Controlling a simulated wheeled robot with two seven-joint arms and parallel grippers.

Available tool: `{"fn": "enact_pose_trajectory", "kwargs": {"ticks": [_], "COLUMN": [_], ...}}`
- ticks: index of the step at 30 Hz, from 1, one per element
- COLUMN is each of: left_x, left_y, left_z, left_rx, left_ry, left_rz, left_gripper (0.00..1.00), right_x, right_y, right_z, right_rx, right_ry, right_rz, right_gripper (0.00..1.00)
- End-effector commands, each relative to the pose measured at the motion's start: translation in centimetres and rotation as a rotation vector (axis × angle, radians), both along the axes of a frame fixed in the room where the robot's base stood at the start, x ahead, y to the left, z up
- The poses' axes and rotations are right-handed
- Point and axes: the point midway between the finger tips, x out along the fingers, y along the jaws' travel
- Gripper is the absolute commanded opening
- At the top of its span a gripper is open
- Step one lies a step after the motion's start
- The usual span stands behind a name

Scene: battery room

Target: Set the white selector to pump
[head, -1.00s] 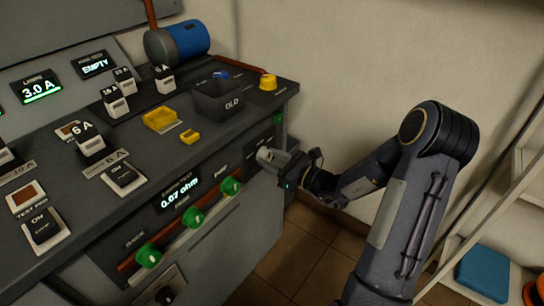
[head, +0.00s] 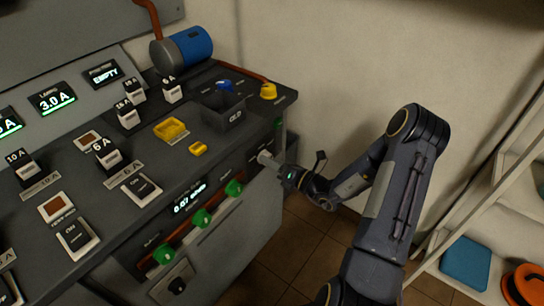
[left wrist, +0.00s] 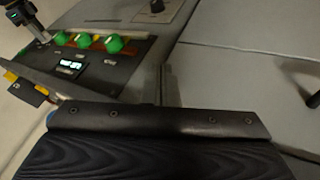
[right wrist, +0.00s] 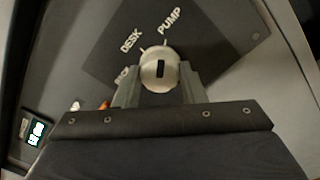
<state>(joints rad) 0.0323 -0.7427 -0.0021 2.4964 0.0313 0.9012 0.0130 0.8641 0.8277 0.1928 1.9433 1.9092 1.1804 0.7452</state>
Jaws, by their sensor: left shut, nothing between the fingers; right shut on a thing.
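The white selector (right wrist: 158,72) is a round, pale knob with a black mark on its face. It sits between the fingers of my right gripper (right wrist: 158,92) in the right wrist view, and the gripper is shut on it. Printed labels DESK and PUMP stand around it; a third label is partly hidden by a finger. I cannot tell surely which label the knob points at. In the head view my right gripper (head: 268,160) is at the right end of the console front. My left gripper (left wrist: 164,88) is shut and empty in the left wrist view, away from the selector.
Green knobs (head: 201,218) and a small display (head: 188,198) line the console front. On top stand a dark bin (head: 222,110), yellow trays (head: 171,129) and several switches. A white shelf (head: 462,235) stands at the right. The floor (head: 300,245) between is clear.

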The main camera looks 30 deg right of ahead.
Motion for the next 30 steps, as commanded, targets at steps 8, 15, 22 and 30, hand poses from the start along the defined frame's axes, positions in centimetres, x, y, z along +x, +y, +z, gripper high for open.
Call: {"fn": "enact_pose_trajectory", "kwargs": {"ticks": [8,15,22,30], "left_x": [0.00,0.00,0.01,0.00], "left_y": [0.00,0.00,0.00,0.00], "left_z": [1.06,1.15,1.14,1.15], "left_rx": [0.000,0.000,0.000,0.000], "left_ry": [0.000,0.000,0.000,0.000], "left_rz": [0.000,0.000,0.000,0.000], "left_gripper": [0.00,0.00,0.00,0.00], "right_x": [-0.06,-0.05,-0.05,-0.03], "right_y": [-0.02,-0.03,-0.03,-0.02], "right_z": [0.00,-0.08,-0.09,-0.07], "right_rx": [0.082,0.099,0.099,0.099], "right_ry": [0.035,0.042,0.042,0.042], "right_rz": [-0.001,-0.001,-0.001,-0.001], "right_gripper": [0.14,0.14,0.14,0.59]}}
